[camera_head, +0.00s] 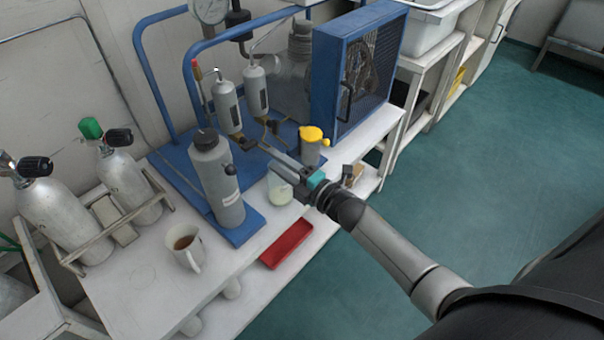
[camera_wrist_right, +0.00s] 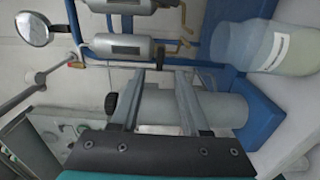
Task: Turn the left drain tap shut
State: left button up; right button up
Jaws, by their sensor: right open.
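Two small grey filter cylinders hang on the blue frame in the head view. The left filter (camera_head: 227,106) has a small dark and brass drain tap (camera_head: 243,141) at its lower end. In the right wrist view this filter (camera_wrist_right: 130,47) lies sideways, with a brass fitting (camera_wrist_right: 184,43) at its right end. My right gripper (camera_head: 267,156) is open and empty, a little to the right of the tap. My left gripper is not in view.
A large grey cylinder (camera_head: 215,180) stands just left of my right gripper. A pale jar (camera_head: 280,189) is below it, and a yellow-topped container (camera_head: 311,143) is to its right.

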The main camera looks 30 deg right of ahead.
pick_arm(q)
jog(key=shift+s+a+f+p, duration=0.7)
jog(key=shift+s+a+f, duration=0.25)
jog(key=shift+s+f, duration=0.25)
pick_arm(e)
jog(key=v, duration=0.7)
jog(key=shift+s, duration=0.15)
dwell(0.8)
